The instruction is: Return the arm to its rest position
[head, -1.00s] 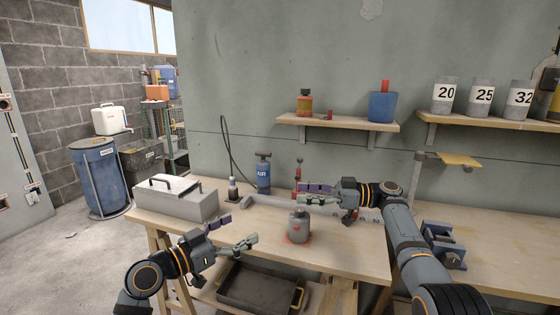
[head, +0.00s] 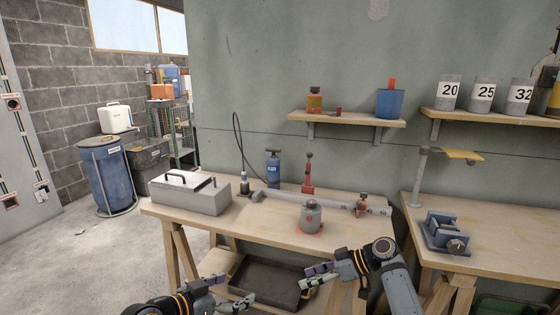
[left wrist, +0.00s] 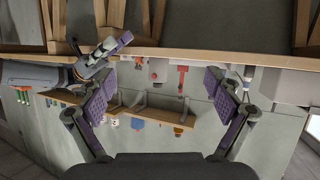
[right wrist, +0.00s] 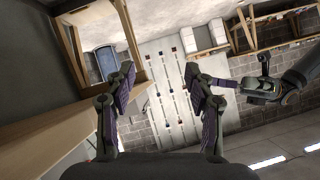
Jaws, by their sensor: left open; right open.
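My right gripper (head: 311,277) is open and empty in the head view, in front of the workbench's front edge and below its top. Its two fingers stand apart in the right wrist view (right wrist: 160,92). My left gripper (head: 236,292) is low at the bottom of the head view, left of the right one, open and empty. Its spread fingers show in the left wrist view (left wrist: 160,92). Neither gripper touches anything on the bench. The right arm also shows at the left of the left wrist view.
A dark tray (head: 266,283) lies on the lower shelf. A second bench (head: 500,235) with a blue vise (head: 447,235) stands at right.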

